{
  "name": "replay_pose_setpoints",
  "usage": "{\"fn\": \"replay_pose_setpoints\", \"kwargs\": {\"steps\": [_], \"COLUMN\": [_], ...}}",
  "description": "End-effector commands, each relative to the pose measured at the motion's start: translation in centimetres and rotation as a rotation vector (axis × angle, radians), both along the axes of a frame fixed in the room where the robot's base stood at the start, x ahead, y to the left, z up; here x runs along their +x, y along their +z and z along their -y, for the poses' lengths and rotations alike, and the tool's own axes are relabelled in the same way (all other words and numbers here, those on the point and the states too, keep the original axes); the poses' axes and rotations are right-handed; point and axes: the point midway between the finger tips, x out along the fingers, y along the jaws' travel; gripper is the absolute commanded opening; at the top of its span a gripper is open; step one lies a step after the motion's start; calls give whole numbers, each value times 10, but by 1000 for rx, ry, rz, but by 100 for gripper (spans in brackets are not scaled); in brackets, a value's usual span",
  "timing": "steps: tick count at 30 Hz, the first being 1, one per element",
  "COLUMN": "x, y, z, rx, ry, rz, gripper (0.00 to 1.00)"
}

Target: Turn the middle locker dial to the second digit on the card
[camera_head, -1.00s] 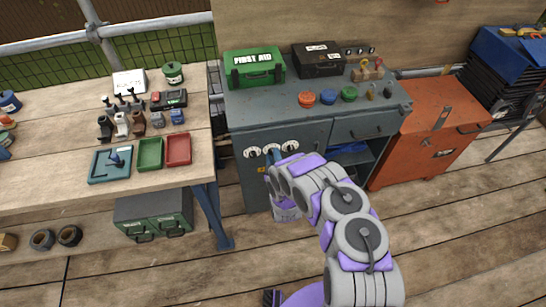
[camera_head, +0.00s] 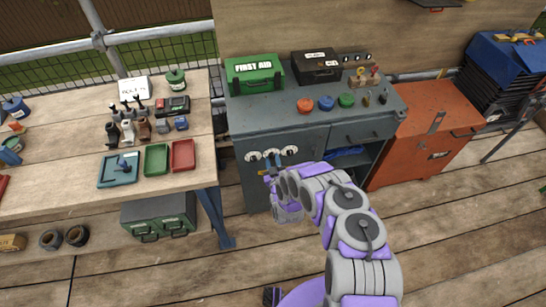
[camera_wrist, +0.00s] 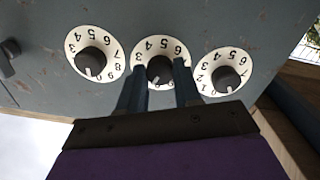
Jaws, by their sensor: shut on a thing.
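The grey locker (camera_head: 285,182) has three white numbered dials with dark knobs in a row on its front. The middle dial (camera_wrist: 151,47) is in the centre of the wrist view, between the left dial (camera_wrist: 75,45) and the right dial (camera_wrist: 238,58). The digits appear upside down there. My gripper (camera_wrist: 160,72) is shut on the middle dial's knob (camera_wrist: 159,70), one blue finger on each side. The fingers hide part of the digit ring, so its setting is unclear. A white card (camera_head: 134,88) lies at the back of the wooden bench; its writing is too small to read.
A green first aid box (camera_head: 254,75), a black case (camera_head: 318,63) and several coloured knobs are on the locker's top. The wooden bench (camera_head: 60,165) with trays is on the left. An orange cabinet (camera_head: 425,140) stands on the right. The plank floor in front is clear.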

Motion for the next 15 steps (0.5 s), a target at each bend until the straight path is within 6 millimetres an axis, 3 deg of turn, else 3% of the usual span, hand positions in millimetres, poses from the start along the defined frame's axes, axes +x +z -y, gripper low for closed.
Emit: {"fn": "replay_pose_setpoints", "kwargs": {"steps": [15], "x": [-1], "y": [-1], "z": [0], "rx": [472], "ry": [-1], "rz": [-139], "gripper": [3]}}
